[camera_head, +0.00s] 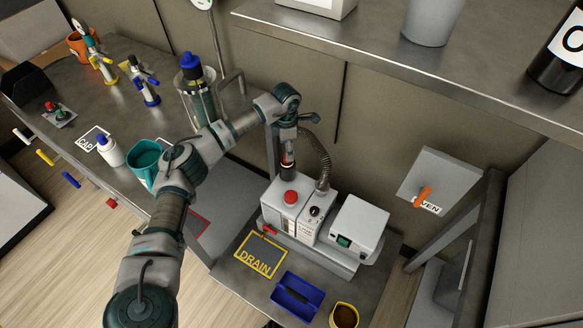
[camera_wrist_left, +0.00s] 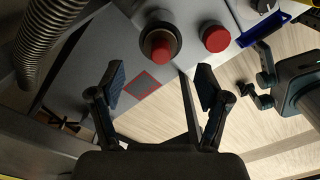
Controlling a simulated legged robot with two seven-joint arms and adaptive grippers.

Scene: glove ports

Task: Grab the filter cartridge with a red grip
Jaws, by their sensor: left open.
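The red grip (camera_wrist_left: 160,48) of a filter cartridge stands up from a dark round collar in the left wrist view. In the head view a red part (camera_head: 288,160) shows just below my left wrist, behind the white box. My left gripper (camera_wrist_left: 160,88) is open and empty, its two fingers spread wide. The grip appears ahead of the fingers, above the gap between them in the picture; I cannot tell the distance. In the head view the fingers are hard to make out. A dark jointed part, seemingly my right gripper (camera_wrist_left: 262,80), shows at the right edge of the wrist view.
A white box with a red button (camera_head: 291,197) stands close to the grip; the button also shows in the wrist view (camera_wrist_left: 216,38). A corrugated hose (camera_head: 322,170) runs beside it. A blue tray (camera_head: 297,297) and DRAIN label (camera_head: 260,256) lie in front. A shelf (camera_head: 400,52) hangs above.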

